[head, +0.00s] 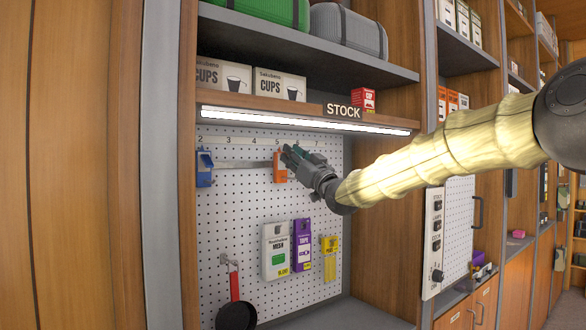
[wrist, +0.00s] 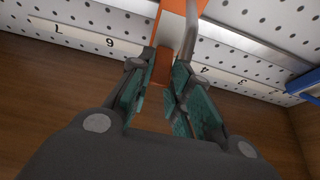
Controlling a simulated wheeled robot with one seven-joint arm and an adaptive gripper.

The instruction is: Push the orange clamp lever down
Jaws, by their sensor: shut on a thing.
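The orange clamp (head: 280,172) sits on the metal rail of the pegboard, near number 5. In the wrist view, the orange clamp (wrist: 174,32) is at the top centre, with a grey curved piece beside it. My gripper (head: 289,153) is at the upper right of the clamp in the head view and hides part of it. In the wrist view, my gripper (wrist: 160,78) has its teal-padded fingers on both sides of the clamp's narrow orange end, shut on it. The exact lever angle is hard to tell behind the fingers.
A blue clamp (head: 205,168) sits on the same rail (head: 235,165) to the left. Below hang several packages, including a purple one (head: 302,245), and a pan (head: 236,312). A lit shelf edge (head: 300,121) runs above the pegboard. The board between clamps and packages is clear.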

